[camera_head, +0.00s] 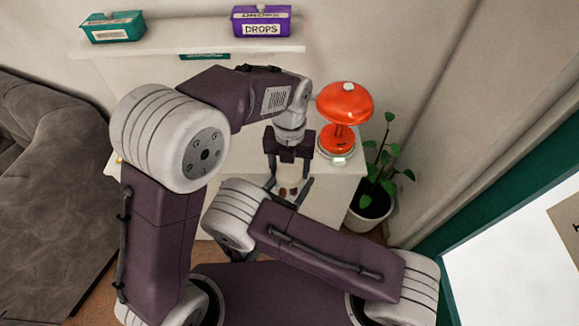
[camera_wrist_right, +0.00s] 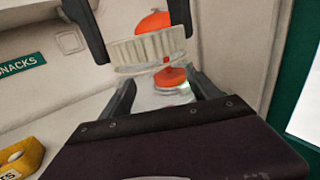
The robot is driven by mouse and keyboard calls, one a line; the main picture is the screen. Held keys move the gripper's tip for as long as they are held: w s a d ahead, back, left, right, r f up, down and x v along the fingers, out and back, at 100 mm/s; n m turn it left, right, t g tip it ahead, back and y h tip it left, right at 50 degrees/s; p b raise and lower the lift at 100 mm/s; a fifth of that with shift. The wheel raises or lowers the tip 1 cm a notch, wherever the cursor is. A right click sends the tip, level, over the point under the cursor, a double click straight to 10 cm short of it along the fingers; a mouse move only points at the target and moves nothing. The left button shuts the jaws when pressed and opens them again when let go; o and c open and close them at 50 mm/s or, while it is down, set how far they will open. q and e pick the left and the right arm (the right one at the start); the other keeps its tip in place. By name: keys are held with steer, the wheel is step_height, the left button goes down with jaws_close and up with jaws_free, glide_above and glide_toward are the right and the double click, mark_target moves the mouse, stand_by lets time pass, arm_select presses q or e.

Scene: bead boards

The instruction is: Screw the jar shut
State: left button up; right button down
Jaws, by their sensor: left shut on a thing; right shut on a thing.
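The jar's pale ribbed lid (camera_wrist_right: 148,48) shows in the right wrist view, with a small red mark on its lower edge. My left gripper (camera_head: 288,176) points down from above and is shut on the lid, one dark finger on each side. The jar (camera_wrist_right: 160,92) seems to be clear glass under the lid; its outline is hard to make out. My right gripper (camera_wrist_right: 164,98) is shut on the jar from the near side, below the lid. In the head view my right arm hides most of that gripper. Whether a gap separates lid and jar I cannot tell.
An orange lamp (camera_head: 345,104) stands on the white cabinet just right of the jar. A potted plant (camera_head: 376,190) is on the floor right. A shelf holds a teal box (camera_head: 112,28) and a purple box (camera_head: 262,22). A yellow box (camera_wrist_right: 20,158) lies lower left.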

arm_select(q)
steer(key=shift+m, duration=0.6)
steer(key=o, duration=1.3)
steer(key=shift+r, duration=2.3)
steer(key=shift+c, duration=0.4)
